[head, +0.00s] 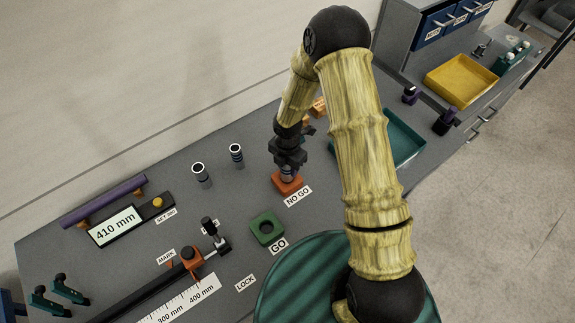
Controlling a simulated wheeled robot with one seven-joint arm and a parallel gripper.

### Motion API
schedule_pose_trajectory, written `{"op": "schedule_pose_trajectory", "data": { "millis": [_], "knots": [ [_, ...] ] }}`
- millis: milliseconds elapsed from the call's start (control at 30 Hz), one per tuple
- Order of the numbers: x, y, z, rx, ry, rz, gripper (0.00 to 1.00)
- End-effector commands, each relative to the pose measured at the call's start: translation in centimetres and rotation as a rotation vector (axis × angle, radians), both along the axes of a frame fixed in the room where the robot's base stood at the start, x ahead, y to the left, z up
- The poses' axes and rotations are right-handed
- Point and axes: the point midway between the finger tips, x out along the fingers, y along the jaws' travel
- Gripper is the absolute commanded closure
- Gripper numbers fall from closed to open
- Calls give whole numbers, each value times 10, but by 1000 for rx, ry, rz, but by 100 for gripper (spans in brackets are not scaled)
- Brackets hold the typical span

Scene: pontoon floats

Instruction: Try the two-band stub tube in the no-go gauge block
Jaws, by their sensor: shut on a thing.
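The no-go gauge block (280,186) is orange-red and sits on the grey bench behind its NO GO label (298,196). My gripper (289,163) points down right over this block and is shut on a short grey stub tube (288,174) with dark blue banding. The jaws cover the tube's upper part, so I cannot count its bands for sure. The tube's lower end meets the top of the block; I cannot tell how far into the hole it is. The green GO gauge block (266,228) stands nearer, its hole empty.
Two other stub tubes, one (201,174) and another (236,155), stand upright to the left. A measuring rail with an orange slider (191,259) lies front left, near a 410 mm display (115,228). A teal tray (408,150) and yellow tray (459,82) lie right.

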Motion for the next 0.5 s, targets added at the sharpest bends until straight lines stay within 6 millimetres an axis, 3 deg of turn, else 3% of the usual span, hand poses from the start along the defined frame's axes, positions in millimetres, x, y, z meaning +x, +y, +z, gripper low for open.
{"op": "schedule_pose_trajectory", "data": {
  "millis": [500],
  "knots": [
    [0, 0, 7, 1, -1, 0, 86]
  ]
}}
